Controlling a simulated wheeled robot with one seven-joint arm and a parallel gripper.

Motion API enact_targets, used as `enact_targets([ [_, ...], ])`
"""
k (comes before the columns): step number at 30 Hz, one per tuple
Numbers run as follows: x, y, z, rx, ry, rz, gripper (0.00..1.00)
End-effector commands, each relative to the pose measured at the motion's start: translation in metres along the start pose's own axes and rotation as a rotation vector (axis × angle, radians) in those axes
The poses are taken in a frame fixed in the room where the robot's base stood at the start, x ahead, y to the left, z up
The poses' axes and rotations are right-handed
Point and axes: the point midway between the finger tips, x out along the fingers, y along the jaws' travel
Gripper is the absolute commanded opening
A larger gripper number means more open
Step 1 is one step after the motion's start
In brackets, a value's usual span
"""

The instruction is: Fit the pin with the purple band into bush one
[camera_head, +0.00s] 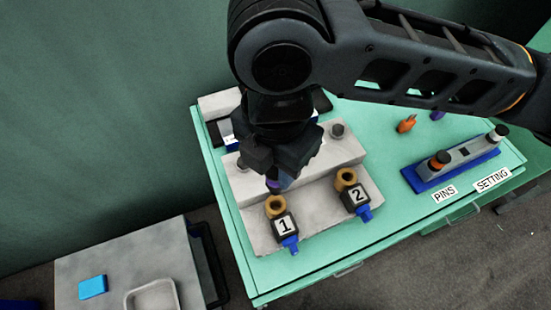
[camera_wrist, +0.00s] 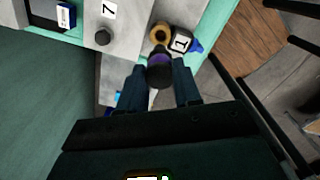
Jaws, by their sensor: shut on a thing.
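My gripper (camera_head: 272,180) is shut on the pin with the purple band (camera_head: 274,184), just above and behind bush one. In the wrist view the pin (camera_wrist: 160,72) is dark with a purple band and sits between the fingertips of my gripper (camera_wrist: 160,84). Bush one (camera_head: 275,206) is a brass ring next to the black label block "1" (camera_head: 285,226); it also shows in the wrist view (camera_wrist: 160,33), just beyond the pin's end. The pin appears to be outside the bush; its lower tip is hard to make out.
Bush two (camera_head: 346,179) with its "2" block (camera_head: 357,196) stands to the right on the same grey fixture (camera_head: 315,212). A blue pin rack (camera_head: 415,181) and an orange-topped pin (camera_head: 406,124) are on the green table's right. A side table (camera_head: 130,255) holds a blue block (camera_head: 93,287) and tray.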

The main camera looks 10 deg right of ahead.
Motion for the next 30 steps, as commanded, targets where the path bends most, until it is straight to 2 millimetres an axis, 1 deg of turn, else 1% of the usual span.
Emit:
enact_targets([
  [12,0.037,0.0,0.0,0.001,0.001,0.0,0.01],
  [18,0.051,0.0,0.0,0.001,0.0,0.0,0.01],
  [22,0.055,0.0,0.0,0.001,0.0,0.0,0.01],
  [30,0.054,0.0,0.0,0.001,0.0,0.0,0.01],
])
